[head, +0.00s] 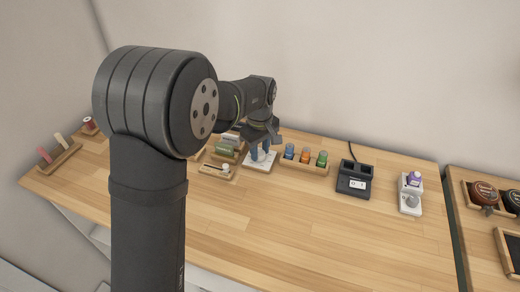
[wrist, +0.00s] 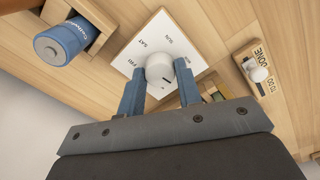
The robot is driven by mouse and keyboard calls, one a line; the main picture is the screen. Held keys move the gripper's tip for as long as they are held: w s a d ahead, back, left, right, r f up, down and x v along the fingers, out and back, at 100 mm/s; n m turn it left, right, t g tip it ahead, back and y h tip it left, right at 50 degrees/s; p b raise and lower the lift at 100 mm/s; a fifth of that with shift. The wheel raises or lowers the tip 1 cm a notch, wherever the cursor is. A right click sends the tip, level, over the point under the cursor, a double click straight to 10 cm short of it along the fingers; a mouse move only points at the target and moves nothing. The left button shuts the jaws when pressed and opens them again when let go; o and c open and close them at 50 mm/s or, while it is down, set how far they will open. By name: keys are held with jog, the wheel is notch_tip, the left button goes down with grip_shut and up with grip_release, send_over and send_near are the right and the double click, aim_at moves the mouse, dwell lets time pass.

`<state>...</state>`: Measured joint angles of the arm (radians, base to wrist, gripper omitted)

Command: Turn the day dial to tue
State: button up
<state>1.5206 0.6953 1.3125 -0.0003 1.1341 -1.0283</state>
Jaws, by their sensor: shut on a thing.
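The day dial is a white square plate (wrist: 127,69) with a round, pale grey knob (wrist: 160,67) at its middle. In the wrist view SUN, SAT and FRI can be read on it; the labels nearer my gripper are hidden. My gripper (wrist: 161,84) is shut on the knob, with one blue finger on each side of it. A small dark mark shows on the knob, but I cannot tell which day it points to. In the head view my gripper (head: 262,150) is over the plate (head: 260,165), and the knob is mostly hidden by the fingers.
A DONE/TO DO board (wrist: 267,80) with a pale knob lies close on one side. A wooden tray (head: 304,167) with blue, orange and green cylinders is close on the other. A black device (head: 354,180) stands farther right. The front of the table is clear.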

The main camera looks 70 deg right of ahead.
aim_at(260, 153)
dwell(0.4)
jog(key=o, duration=1)
jog(key=shift+c, duration=0.2)
jog(key=shift+r, duration=0.15)
notch_tip(260, 153, up, 17)
notch_tip(260, 153, down, 17)
jog(key=shift+f, duration=0.15)
dwell(0.6)
